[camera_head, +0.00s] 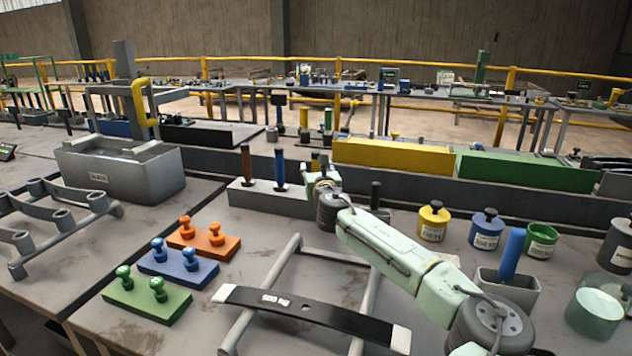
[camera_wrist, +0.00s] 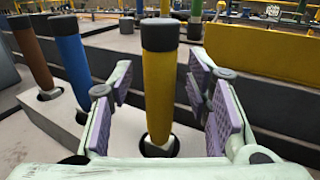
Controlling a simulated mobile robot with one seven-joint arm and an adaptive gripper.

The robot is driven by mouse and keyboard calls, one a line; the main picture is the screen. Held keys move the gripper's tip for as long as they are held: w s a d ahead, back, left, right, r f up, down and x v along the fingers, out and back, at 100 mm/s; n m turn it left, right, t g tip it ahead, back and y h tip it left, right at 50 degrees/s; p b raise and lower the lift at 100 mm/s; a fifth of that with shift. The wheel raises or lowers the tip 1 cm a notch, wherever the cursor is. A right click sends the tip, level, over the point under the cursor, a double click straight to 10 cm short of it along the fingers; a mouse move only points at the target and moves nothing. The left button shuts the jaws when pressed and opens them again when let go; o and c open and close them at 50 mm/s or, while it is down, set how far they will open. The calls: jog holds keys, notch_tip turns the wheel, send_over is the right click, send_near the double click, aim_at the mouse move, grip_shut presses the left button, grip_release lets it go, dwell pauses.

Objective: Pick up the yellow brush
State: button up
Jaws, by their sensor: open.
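The yellow brush (camera_wrist: 159,85) stands upright in a hole of a grey block (camera_wrist: 112,132), its yellow handle topped by a black cap. My gripper (camera_wrist: 161,92) is open, with its purple-padded fingers on either side of the handle and gaps showing on both sides. In the head view my gripper (camera_head: 323,178) is over the right part of the grey block (camera_head: 262,200) and mostly hides the yellow brush, so only a bit of it may show.
A blue-handled brush (camera_head: 280,168) and a brown-handled brush (camera_head: 246,163) stand in the same block to the left. A yellow box (camera_head: 395,158) and a green box (camera_head: 525,172) lie behind. Coloured weights (camera_head: 433,220) stand to the right.

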jog(key=shift+c, duration=0.2)
grip_shut()
dwell(0.3)
